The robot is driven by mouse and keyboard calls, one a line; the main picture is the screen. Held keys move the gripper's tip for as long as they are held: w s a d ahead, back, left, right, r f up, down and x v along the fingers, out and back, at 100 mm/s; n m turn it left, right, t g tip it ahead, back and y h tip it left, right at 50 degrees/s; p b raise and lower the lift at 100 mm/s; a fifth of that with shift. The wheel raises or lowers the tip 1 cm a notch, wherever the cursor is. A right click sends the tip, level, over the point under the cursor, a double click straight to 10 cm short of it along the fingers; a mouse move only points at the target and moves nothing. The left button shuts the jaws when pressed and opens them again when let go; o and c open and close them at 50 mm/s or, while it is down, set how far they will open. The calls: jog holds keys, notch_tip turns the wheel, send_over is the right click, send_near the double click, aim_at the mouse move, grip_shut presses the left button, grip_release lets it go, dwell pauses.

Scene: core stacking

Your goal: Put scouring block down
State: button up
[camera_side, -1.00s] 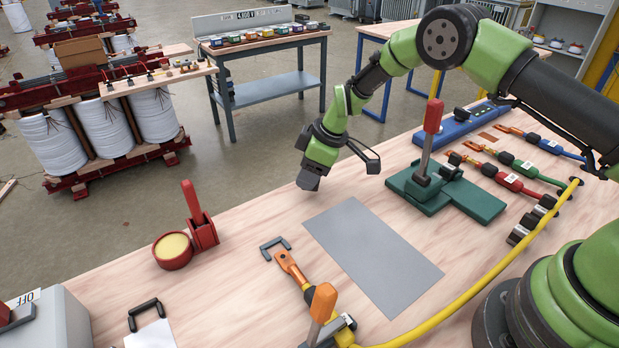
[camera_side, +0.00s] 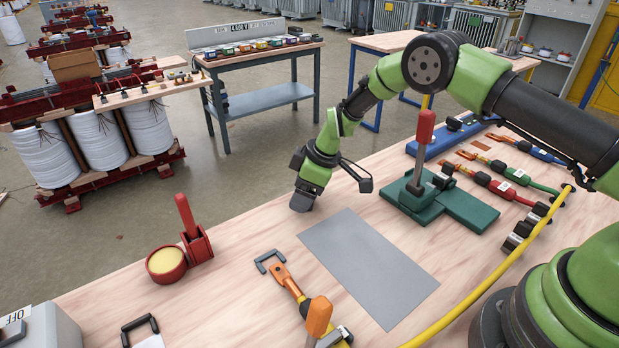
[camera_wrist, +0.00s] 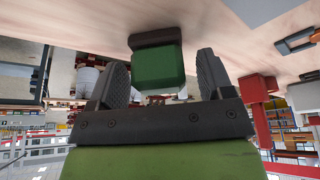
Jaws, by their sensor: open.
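The scouring block (camera_wrist: 157,68) is green with a dark brown face and shows in the wrist view between the two fingers of my gripper (camera_wrist: 160,78). The fingers are open, with a visible gap on each side of the block. Its dark face is toward the pale wooden tabletop (camera_wrist: 110,22). It looks very near or on the wood; I cannot tell exact contact. In the side view, my gripper (camera_side: 302,198) is low at the far edge of the bench, just beyond the grey mat (camera_side: 368,265). The block cannot be told apart there from the dark fingers.
A red holder (camera_side: 196,243) and round yellow-filled tin (camera_side: 166,264) stand left. A green base with a red lever (camera_side: 423,150) stands right. An orange-handled tool (camera_side: 285,278) lies in front, and a yellow cable (camera_side: 480,290) crosses the right side. Bare wood surrounds the mat.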

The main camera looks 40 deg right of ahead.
jog(key=v, duration=1.2)
jog(key=s+r+m+t, duration=0.1)
jog(key=s+r+m, duration=0.2)
jog(key=s+r, duration=0.35)
jog(key=s+r+m+t, duration=0.1)
jog(key=s+r+m, duration=0.15)
jog(key=r, duration=0.65)
jog(key=s+r+m+t+h, duration=0.1)
jog(key=s+m, duration=0.6)
jog(key=s, duration=1.1)
notch_tip(320, 180, up, 2)
jog(key=shift+d+r+t, duration=0.1)
jog(key=shift+d+t, duration=0.25)
jog(key=shift+t, duration=0.15)
jog(key=shift+o, duration=0.4)
jog(key=shift+s+m, duration=0.1)
jog(key=shift+m, duration=0.15)
